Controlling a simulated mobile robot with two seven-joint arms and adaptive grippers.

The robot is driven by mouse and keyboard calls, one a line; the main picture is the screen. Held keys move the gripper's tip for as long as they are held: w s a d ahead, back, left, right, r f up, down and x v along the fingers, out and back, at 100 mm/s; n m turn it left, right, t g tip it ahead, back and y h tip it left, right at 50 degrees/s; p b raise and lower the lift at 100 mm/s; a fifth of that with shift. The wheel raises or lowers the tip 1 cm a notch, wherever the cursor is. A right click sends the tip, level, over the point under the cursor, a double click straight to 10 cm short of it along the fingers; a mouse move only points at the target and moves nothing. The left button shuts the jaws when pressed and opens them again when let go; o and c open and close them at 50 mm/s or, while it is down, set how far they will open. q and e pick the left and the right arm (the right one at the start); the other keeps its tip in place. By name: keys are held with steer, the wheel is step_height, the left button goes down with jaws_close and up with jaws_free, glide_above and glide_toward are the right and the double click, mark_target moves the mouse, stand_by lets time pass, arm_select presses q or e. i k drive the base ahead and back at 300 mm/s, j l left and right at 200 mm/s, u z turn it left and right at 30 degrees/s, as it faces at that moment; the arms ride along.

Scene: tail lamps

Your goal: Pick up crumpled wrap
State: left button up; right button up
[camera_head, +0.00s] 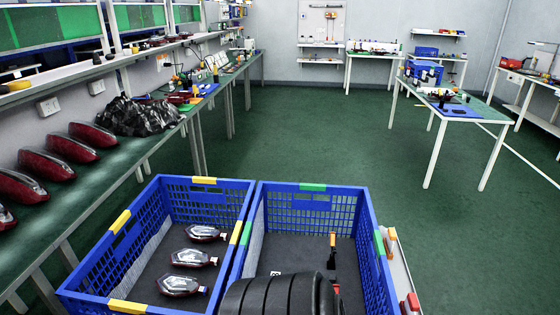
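The crumpled wrap (137,117) is a dark, shiny, wrinkled heap on the green-topped bench along the left wall. It lies just beyond a row of red tail lamps (70,147) and short of the small tools farther along the bench. Nothing is touching it from above, and its far side is hidden. I see neither my left nor my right gripper in the head view.
Two blue crates (122,247) (312,206) stand side by side in front. The left one holds three lamps (194,257). A dark ribbed form covers the right one's near part. Green floor (300,130) is open beyond; tables (455,108) stand right.

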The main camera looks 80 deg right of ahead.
mark_target(383, 231)
steer(key=z, duration=1.95)
